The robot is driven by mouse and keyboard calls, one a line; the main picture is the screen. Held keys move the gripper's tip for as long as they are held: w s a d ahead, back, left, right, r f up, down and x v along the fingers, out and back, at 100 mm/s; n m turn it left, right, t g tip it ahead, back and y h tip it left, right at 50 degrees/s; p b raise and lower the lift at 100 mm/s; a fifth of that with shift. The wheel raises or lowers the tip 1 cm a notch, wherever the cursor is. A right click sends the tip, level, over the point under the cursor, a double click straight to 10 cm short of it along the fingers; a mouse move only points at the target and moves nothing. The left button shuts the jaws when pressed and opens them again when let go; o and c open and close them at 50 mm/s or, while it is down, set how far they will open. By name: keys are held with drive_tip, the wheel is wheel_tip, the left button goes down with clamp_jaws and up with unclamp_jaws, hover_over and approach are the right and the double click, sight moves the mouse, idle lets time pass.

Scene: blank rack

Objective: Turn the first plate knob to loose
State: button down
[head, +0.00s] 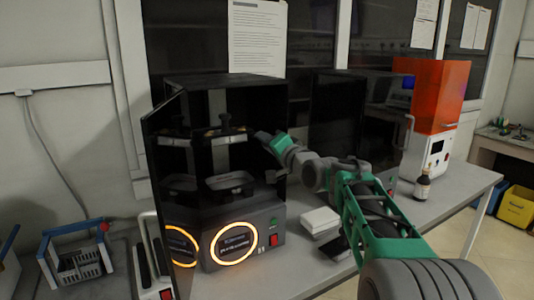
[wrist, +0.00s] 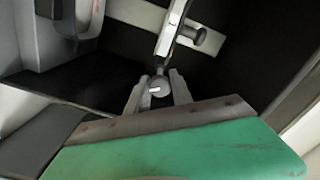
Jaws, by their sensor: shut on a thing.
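A dark resin printer (head: 230,225) with a glowing orange ring stands on the bench, its front open. Inside, plate carriers with small tops (head: 225,120) hang above dark trays (head: 228,181). My gripper (head: 258,137) reaches into the chamber from the right. In the wrist view, my gripper (wrist: 158,92) is shut on a small round grey knob (wrist: 160,85) with a light mark on its face. A metal arm runs up behind the knob. The head view does not show the held knob clearly, nor its turn setting.
The printer's dark open door (head: 165,200) stands at the left. A second dark cabinet (head: 335,115) is to the right, behind my arm. A blue-framed rack (head: 75,262) is at the left.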

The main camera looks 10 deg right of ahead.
drive_tip(key=n+b, duration=0.1)
drive_tip(key=n, duration=0.1)
drive_tip(key=n+b, duration=0.1)
drive_tip(key=b, duration=0.1)
drive_tip(key=shift+f+n, duration=0.2)
drive_tip(key=shift+n, duration=0.2)
drive_tip(key=n+b, duration=0.3)
drive_tip(key=shift+n, duration=0.3)
drive_tip(key=n+b, duration=0.2)
drive_tip(key=n, duration=0.1)
drive_tip(key=shift+n+b, duration=0.3)
drive_tip(key=shift+b, duration=0.05)
drive_tip(key=n+b, duration=0.2)
drive_tip(key=n, duration=0.2)
drive_tip(key=shift+b, duration=0.35)
drive_tip(key=n+b, duration=0.3)
drive_tip(key=n, duration=0.4)
drive_tip(key=shift+r, duration=0.1)
drive_tip(key=n+b, duration=0.2)
drive_tip(key=n, duration=0.3)
drive_tip(key=shift+r, duration=0.1)
